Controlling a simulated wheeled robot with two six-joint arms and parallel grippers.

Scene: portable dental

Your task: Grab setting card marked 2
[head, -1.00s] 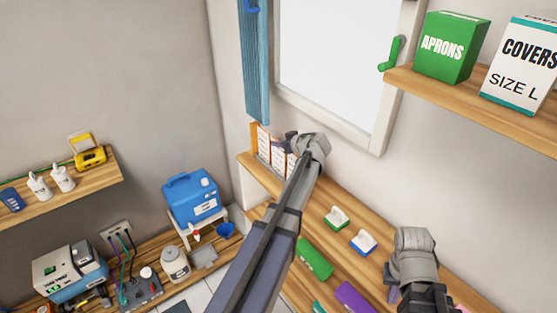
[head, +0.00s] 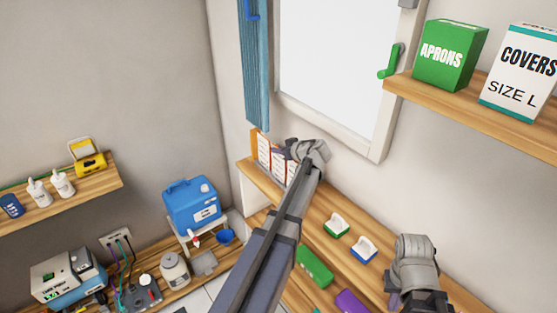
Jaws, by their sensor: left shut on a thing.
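Several white setting cards (head: 264,147) with orange-brown edges stand in a rack at the far left end of the wooden shelf, below the window. Their numbers are too small to read. My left gripper (head: 291,150) is at the right end of this row and is shut on a card there. The gripper and arm hide most of that card, so I cannot tell which number it bears. My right gripper (head: 393,298) is low at the right, apart from the cards and seen from behind; its fingers are mostly hidden.
A green-based holder (head: 336,225) and a blue-based holder (head: 363,249) sit on the shelf right of my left arm. A green item (head: 314,265) and a purple item (head: 350,301) lie lower. The window frame (head: 330,128) and blue curtain (head: 257,75) are close above the cards.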

